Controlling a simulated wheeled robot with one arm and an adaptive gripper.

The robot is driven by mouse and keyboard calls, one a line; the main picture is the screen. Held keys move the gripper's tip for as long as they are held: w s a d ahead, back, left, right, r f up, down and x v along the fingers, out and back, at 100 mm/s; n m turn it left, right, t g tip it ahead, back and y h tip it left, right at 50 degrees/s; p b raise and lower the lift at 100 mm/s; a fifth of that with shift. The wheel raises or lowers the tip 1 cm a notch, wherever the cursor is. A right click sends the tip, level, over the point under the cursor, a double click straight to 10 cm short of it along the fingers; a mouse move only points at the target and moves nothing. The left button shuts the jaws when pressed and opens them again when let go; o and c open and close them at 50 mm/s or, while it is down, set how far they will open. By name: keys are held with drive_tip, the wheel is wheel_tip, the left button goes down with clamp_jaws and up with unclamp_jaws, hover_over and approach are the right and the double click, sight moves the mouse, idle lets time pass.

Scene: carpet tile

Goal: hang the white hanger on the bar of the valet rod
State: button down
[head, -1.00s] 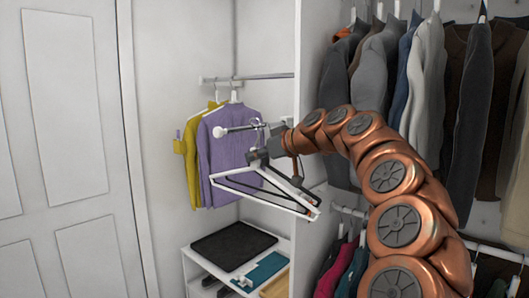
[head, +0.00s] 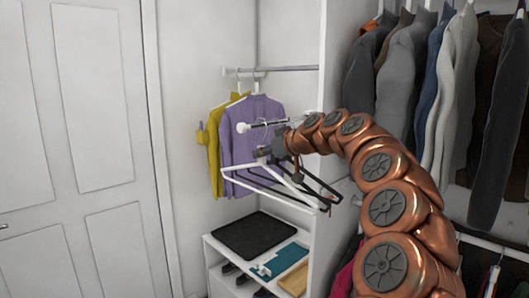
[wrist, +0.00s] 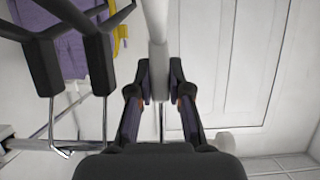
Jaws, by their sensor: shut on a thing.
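The white hanger (head: 270,192) hangs below my gripper (head: 272,152) in the head view. My gripper is shut on its neck; in the wrist view the fingers (wrist: 161,88) pinch it, with the white body (wrist: 157,22) above them. The valet rod (head: 242,127) juts from the closet panel, with a round white end. My gripper is just below the rod, near that end. Black hangers (head: 318,180) hang to the right of the white one; their dark necks (wrist: 42,66) show left in the wrist view. I cannot tell whether the white hook touches the bar.
Purple (head: 255,140) and yellow (head: 212,150) tops hang on a wall rail (head: 285,70) behind. A low shelf unit (head: 222,247) holds a black mat (head: 253,236) and folded items. Dark jackets (head: 400,80) hang at right. Free space lies left, before the door (head: 90,100).

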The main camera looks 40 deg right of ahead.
drive_tip(key=shift+f, duration=0.3)
drive_tip(key=c, duration=1)
unclamp_jaws()
